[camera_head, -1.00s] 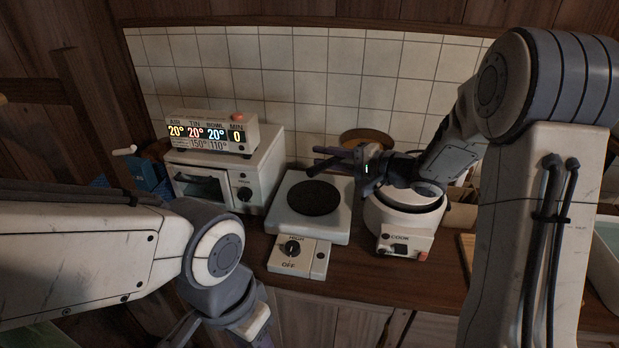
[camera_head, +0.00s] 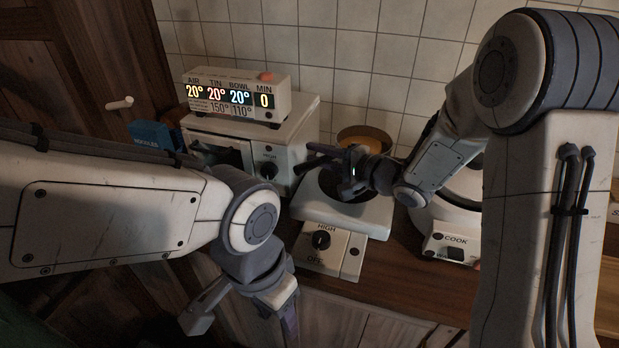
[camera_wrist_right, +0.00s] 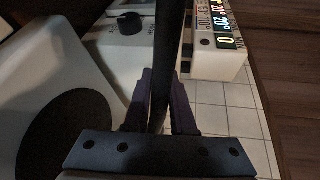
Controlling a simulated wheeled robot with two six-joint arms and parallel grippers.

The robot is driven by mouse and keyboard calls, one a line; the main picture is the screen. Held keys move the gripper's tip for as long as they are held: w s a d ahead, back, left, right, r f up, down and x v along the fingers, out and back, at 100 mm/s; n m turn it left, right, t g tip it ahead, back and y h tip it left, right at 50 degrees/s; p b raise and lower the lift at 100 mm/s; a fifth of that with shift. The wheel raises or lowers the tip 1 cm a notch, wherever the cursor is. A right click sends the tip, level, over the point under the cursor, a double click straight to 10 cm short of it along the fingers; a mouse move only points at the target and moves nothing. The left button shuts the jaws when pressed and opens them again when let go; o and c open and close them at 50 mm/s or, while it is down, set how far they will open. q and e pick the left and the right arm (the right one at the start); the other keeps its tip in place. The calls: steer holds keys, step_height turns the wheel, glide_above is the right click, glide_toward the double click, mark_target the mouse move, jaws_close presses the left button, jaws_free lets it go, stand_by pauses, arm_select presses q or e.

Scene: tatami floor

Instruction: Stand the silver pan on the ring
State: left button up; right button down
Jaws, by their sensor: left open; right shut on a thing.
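The round pan (camera_head: 365,137), with a metal rim and tan-looking inside, shows behind my right gripper in the head view. My right gripper (camera_head: 327,158) is over the hotplate. In the right wrist view it is shut on a dark bar, seemingly the pan's handle (camera_wrist_right: 174,45); the pan's body is out of that view. The dark round ring (camera_head: 345,191) on the white hotplate is partly hidden by my right gripper. The ring also shows at the left of the wrist view (camera_wrist_right: 65,135). My left gripper (camera_head: 245,322) is open and empty, low in front of the counter.
A white oven (camera_head: 305,135) with a lit display box (camera_head: 235,97) on top stands left of the hotplate. A white cooker (camera_head: 450,225) stands right of it. The hotplate's knob (camera_head: 321,240) is at its front. A tiled wall (camera_head: 350,60) closes off the back.

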steer(key=shift+s+a+f, duration=0.15)
steer(key=shift+a+f, duration=0.25)
steer(key=shift+a, duration=0.2)
steer(key=shift+s+a+f, duration=0.1)
steer(key=shift+a+f, duration=0.25)
steer(key=shift+a, duration=0.25)
step_height(320, 180, down, 4)
steer(key=shift+b, duration=0.5)
steer(key=shift+r, duration=0.1)
steer(key=c, duration=1.2)
jaws_free()
steer(key=shift+f, duration=0.2)
steer(key=o, duration=0.4)
steer(key=shift+o, duration=0.2)
steer(key=shift+r, duration=0.2)
